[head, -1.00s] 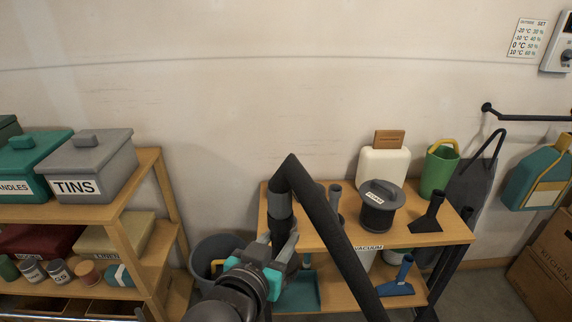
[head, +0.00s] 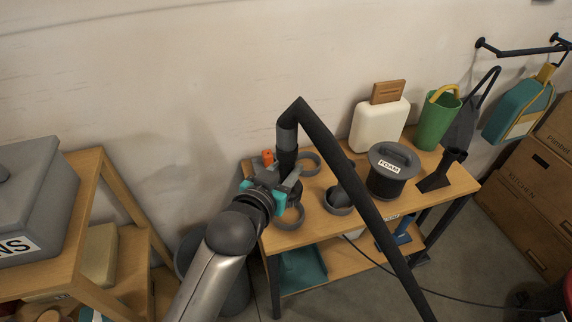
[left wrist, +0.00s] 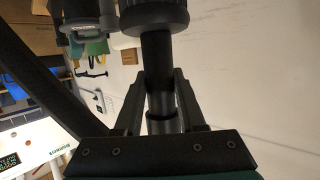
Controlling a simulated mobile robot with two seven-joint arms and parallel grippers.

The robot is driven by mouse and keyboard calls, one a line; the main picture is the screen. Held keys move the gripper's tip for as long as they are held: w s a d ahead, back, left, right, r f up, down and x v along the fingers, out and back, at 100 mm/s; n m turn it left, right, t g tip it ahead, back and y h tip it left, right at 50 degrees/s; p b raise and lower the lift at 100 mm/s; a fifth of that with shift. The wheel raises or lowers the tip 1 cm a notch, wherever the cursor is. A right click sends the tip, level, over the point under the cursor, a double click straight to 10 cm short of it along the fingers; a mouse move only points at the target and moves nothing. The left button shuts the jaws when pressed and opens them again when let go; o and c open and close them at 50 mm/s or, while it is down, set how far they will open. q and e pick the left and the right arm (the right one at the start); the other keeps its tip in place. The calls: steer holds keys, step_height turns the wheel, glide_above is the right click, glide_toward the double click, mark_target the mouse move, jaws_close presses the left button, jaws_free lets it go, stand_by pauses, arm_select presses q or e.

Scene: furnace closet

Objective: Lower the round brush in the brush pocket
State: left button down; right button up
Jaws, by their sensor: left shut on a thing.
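My left gripper (head: 270,190) is at the left end of the table, over its front left corner. It is shut on the dark neck of the round brush, at the lower end of the bent black wand (head: 335,175). In the left wrist view my fingers (left wrist: 158,100) clasp this upright cylinder, and the wide dark round brush head (left wrist: 155,15) shows beyond them. A ring-shaped pocket (head: 290,220) lies right by the gripper. The gripper partly hides the brush in the head view, so I cannot tell whether it is inside that ring. My right gripper is out of view.
The wooden table (head: 440,203) also bears an empty ring (head: 311,166), a ring holding a dark tool (head: 338,205), the FOAM canister (head: 390,178), a black nozzle (head: 440,172), a white container (head: 378,128) and a green bucket (head: 436,122). A shelf stands left.

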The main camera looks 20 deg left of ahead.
arm_select(q)
steer(key=w+a+f, duration=0.1)
steer(key=w+f, duration=0.4)
steer(key=shift+w+f, duration=0.25)
steer(key=shift+a, duration=0.1)
step_height(320, 180, down, 10)
steer(key=b, duration=0.5)
steer(key=shift+b, duration=0.35)
stand_by(0.8)
steer(key=shift+f+b, duration=0.3)
steer(key=shift+f, duration=0.2)
stand_by(0.4)
